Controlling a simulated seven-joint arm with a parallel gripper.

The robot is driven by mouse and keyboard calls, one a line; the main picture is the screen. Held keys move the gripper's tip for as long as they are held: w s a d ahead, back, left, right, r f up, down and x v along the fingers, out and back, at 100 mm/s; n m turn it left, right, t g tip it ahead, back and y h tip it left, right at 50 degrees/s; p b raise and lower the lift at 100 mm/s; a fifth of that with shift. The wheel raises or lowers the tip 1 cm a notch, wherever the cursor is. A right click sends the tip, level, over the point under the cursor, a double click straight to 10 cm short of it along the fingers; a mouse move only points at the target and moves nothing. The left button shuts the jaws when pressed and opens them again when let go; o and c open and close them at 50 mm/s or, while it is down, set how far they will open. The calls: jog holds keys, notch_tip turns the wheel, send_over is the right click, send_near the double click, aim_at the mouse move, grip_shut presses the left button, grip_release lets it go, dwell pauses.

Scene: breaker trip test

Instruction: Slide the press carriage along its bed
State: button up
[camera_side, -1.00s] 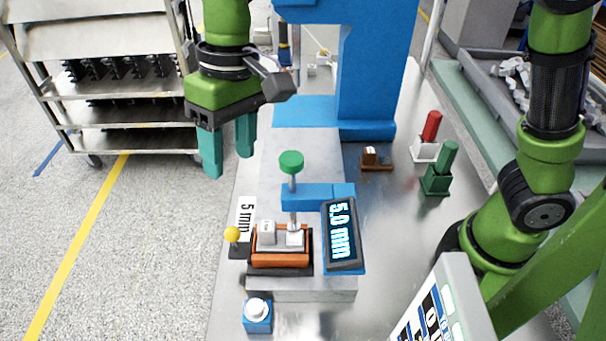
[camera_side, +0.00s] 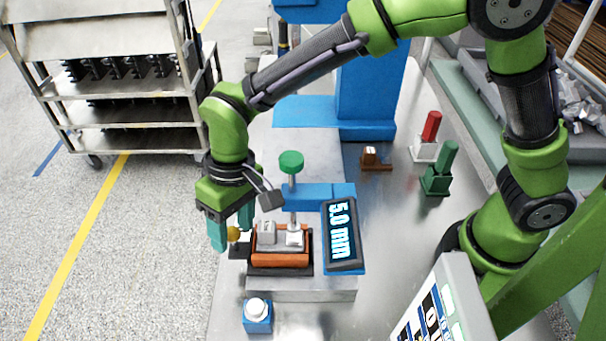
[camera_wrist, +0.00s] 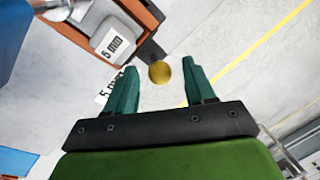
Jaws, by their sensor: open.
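The press carriage is an orange tray (camera_side: 281,260) on a dark base, on the grey bed (camera_side: 300,289), holding light grey blocks. One block (camera_wrist: 114,45) reads "5 mm" in the wrist view. A yellow ball knob (camera_side: 233,234) stands on a dark arm at the carriage's left side. In the wrist view the knob (camera_wrist: 159,72) lies between my gripper's teal fingers (camera_wrist: 159,82), with a gap on each side. My gripper (camera_side: 232,232) is open, pointing down around the knob in the side view. A finger partly hides the knob there.
A green-topped plunger (camera_side: 291,163) and a display (camera_side: 342,232) reading "5.0 mm" stand close by the carriage. A blue box with a white button (camera_side: 257,315) is in front. Red (camera_side: 429,135) and green (camera_side: 440,168) handled parts stand at right.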

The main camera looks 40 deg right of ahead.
jog(key=shift+c, duration=0.4)
grip_shut()
jog(key=w+d, duration=1.5)
jog(key=shift+w+d, duration=0.3)
jog(key=shift+d, duration=0.05)
jog(key=shift+o, duration=0.4)
grip_release()
jog(key=d+r, duration=0.3)
jog(key=r, duration=1.3)
jog(key=shift+w+r, duration=0.3)
